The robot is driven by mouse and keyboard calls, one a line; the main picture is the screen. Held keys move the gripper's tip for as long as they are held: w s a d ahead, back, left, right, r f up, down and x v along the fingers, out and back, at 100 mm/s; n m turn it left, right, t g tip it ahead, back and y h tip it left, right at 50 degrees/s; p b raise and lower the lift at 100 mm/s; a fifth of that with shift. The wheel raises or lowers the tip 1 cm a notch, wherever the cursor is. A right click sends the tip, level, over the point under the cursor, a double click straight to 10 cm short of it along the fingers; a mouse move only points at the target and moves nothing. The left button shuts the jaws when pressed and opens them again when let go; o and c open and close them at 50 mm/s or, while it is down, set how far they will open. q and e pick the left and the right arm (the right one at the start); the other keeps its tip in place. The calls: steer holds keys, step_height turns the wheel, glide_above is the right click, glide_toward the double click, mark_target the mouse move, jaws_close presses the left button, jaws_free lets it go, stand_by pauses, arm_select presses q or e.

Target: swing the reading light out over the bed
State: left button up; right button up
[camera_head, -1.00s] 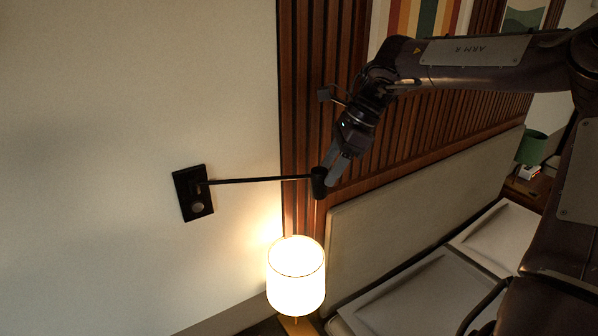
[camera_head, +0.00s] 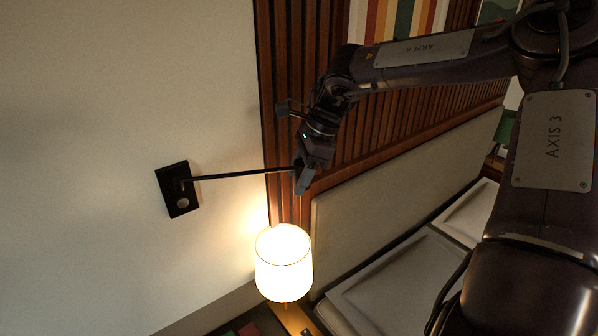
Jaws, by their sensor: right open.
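The reading light is a thin black swing arm (camera_head: 235,175) on a black wall plate (camera_head: 178,190) on the pale wall. The arm reaches right towards the slatted wood panel. Its small dark head at the far end is mostly hidden by my right gripper. My right gripper (camera_head: 303,181) comes down from the upper right and is open at the head end of the light; whether the fingers touch it I cannot tell. The bed (camera_head: 400,275) with pale pillows lies at lower right, beside a padded headboard (camera_head: 400,190). My left gripper is not in view.
A lit table lamp (camera_head: 284,265) with a white shade stands below the light's head, on a wooden bedside surface (camera_head: 293,318). The wall left of the plate is clear.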

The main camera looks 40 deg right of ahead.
jaws_close()
steer(key=shift+s, duration=0.1)
